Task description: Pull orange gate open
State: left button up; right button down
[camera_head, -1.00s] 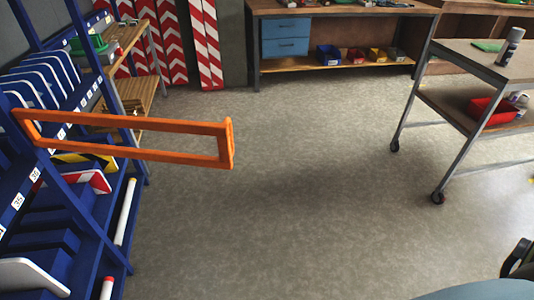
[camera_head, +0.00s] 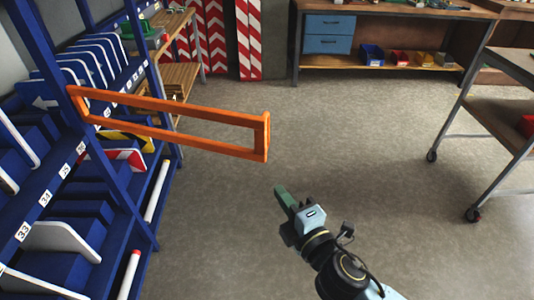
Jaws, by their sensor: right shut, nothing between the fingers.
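The orange gate (camera_head: 200,142) is a long flat frame joined at its left end to a blue rack (camera_head: 78,190). It sticks out from the rack to the right, over open floor. Its free end is an upright orange bar at the right. My right gripper (camera_head: 281,192) is below and a little right of that free end in the picture, apart from it. Its greenish fingers are shut and empty, pointing up and left. My left gripper is out of view.
The rack holds several signs in numbered slots. A wheeled cart (camera_head: 497,110) stands at the right. A workbench (camera_head: 372,45) with blue drawers and small bins is at the back. Red and white chevron boards (camera_head: 249,40) lean behind. The middle floor is clear.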

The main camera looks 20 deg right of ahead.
jog(key=p, duration=0.1)
send_near(259, 144)
jog(key=w+a, duration=0.3)
jog(key=shift+w+d+f, duration=0.1)
jog(key=shift+w+d, duration=0.95)
jog(key=shift+w, duration=0.3)
